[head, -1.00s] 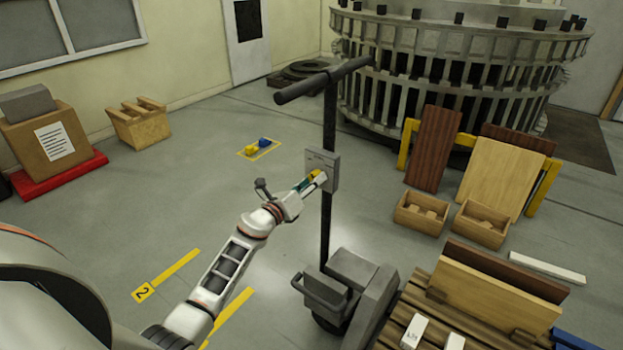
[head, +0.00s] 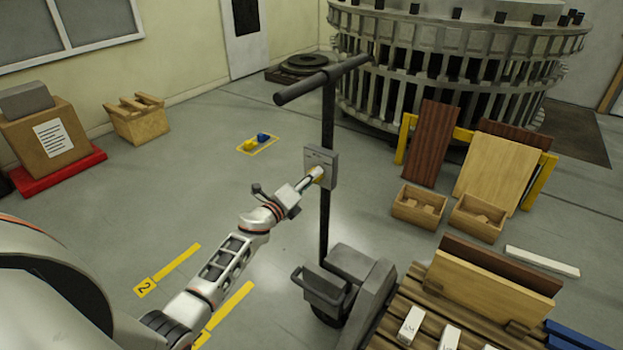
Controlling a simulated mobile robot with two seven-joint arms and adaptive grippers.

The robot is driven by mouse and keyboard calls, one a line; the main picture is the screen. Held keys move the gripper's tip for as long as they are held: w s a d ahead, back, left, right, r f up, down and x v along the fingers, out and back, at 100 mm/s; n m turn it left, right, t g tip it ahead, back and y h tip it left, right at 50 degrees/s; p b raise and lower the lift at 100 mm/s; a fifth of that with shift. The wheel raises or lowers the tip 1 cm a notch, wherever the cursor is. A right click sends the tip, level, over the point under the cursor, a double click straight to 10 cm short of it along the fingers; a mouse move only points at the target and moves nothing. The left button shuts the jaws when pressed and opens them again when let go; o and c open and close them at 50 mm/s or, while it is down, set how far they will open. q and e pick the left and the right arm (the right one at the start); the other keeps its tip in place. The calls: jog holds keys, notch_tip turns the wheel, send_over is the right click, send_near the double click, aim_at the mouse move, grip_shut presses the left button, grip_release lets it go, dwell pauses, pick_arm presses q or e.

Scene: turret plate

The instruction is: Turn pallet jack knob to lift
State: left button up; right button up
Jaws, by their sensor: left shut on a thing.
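The pallet jack (head: 365,283) stands right of centre, with a dark upright column and a T-handle (head: 322,80) on top. A grey control box (head: 321,160) is mounted partway up the column. A small yellow knob (head: 317,176) shows at the box's lower face, mostly hidden by my fingers. My left gripper (head: 311,180) reaches in from the lower left and is shut on the knob. My right gripper is not in view.
A loaded wooden pallet (head: 432,305) with boards and white blocks sits at the jack's right. Two wooden crates (head: 420,213) and leaning panels (head: 490,165) stand farther right. Floor left of the jack is mostly clear, with yellow markings (head: 176,262).

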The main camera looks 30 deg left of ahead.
pick_arm(q)
jog(key=o, duration=1.1)
jog(key=s+a, duration=0.1)
jog(key=s, duration=1.1)
jog(key=shift+a, duration=0.4)
jog(key=shift+f, duration=0.1)
